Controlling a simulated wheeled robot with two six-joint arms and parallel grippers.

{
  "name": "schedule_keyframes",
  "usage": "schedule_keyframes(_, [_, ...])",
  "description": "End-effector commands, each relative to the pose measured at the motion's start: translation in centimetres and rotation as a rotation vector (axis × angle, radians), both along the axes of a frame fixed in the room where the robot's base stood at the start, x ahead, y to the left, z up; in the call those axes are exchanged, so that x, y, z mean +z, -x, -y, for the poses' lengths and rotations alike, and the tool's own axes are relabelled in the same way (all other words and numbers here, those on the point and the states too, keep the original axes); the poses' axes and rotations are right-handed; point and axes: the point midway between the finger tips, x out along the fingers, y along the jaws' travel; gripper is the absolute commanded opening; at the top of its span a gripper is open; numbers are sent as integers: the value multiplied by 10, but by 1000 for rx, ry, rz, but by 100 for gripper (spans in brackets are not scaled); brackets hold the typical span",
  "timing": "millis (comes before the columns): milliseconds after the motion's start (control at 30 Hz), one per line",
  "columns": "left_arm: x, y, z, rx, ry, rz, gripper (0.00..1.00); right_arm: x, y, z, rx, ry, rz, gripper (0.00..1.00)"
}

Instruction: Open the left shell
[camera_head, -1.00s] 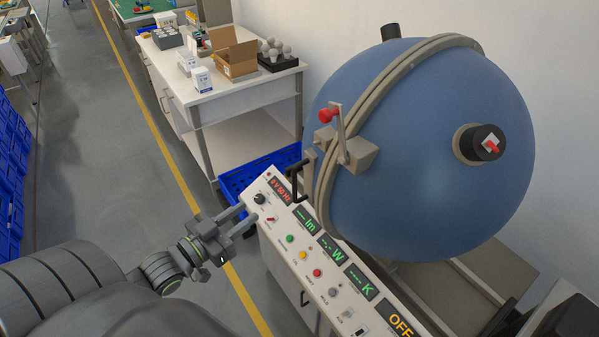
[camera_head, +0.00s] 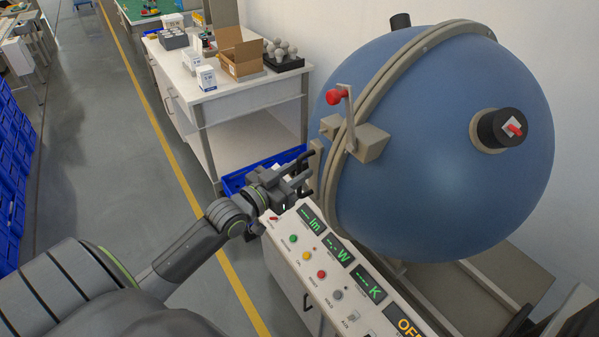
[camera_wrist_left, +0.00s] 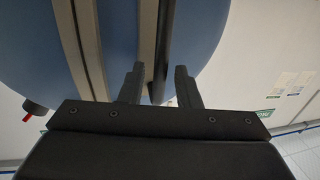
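A large blue sphere (camera_head: 450,150) has a grey flanged seam (camera_head: 343,140). The left shell (camera_head: 362,70) is the part beyond the seam on the left. A latch with a red knob (camera_head: 338,97) sits across the seam. My left gripper (camera_head: 301,178) is beside the lower left of the sphere, at the black handle (camera_head: 307,157). In the left wrist view the two fingers (camera_wrist_left: 160,88) are apart, and the dark handle bar (camera_wrist_left: 162,50) shows between them, nearer the left finger. Contact cannot be made out. My right gripper is not in view.
A control panel (camera_head: 323,262) with buttons and green displays lies below the sphere, just under my left gripper. A blue crate (camera_head: 233,181) stands on the floor behind the gripper. A white bench (camera_head: 225,95) with boxes and bulbs is farther back.

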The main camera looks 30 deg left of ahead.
Motion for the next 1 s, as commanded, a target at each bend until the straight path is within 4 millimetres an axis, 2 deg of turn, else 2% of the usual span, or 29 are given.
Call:
schedule_keyframes(200, [0, -11, 3, -1, 0, 0, 30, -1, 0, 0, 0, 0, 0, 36])
schedule_keyframes(467, [0, -12, 3, -1, -1, -1, 30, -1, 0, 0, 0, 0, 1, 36])
schedule_keyframes(700, [0, -12, 3, -1, -1, -1, 0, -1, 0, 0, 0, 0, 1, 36])
schedule_keyframes(1000, [0, -12, 2, -1, -2, -1, 0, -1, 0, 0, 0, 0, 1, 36])
